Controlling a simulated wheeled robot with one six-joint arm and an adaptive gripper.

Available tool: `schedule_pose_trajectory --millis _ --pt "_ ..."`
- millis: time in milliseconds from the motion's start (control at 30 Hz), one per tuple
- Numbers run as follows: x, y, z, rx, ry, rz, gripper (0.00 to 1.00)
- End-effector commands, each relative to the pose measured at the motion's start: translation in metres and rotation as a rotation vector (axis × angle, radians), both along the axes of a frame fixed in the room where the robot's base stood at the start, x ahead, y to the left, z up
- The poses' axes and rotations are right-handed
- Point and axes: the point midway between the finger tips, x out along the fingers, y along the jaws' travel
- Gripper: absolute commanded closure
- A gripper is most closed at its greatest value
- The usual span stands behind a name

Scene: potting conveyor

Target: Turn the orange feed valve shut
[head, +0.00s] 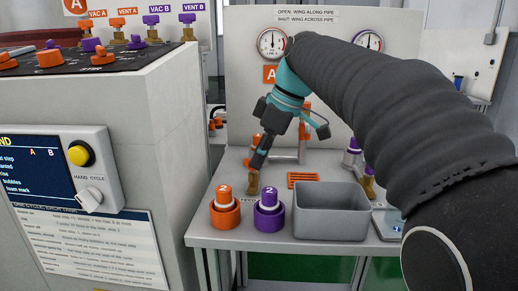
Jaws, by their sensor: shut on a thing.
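The orange feed valve shows mainly as a brass body (253,184) at the left of the grey bench, behind the orange and purple cups. My gripper (259,160) points down onto the top of this valve and is shut on it. The fingers hide most of the wing, so I cannot tell whether it lies along or across the pipe. A sign (307,15) on the back panel reads open for wing along pipe and shut for wing across pipe.
An orange cup (225,215), a purple cup (268,217) and an empty-looking grey bin (331,215) stand at the bench front. A second brass valve (368,185) is at the right. A grey cabinet with a HAND CYCLE panel (85,165) stands close on the left.

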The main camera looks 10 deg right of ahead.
Motion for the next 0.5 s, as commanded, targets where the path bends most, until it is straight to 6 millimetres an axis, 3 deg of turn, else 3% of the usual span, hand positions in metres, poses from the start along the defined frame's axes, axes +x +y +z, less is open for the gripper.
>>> schedule_pose_trajectory --millis 500 --pt "0.0017 -0.0003 -0.0033 -0.001 0.009 0.160 1.00"
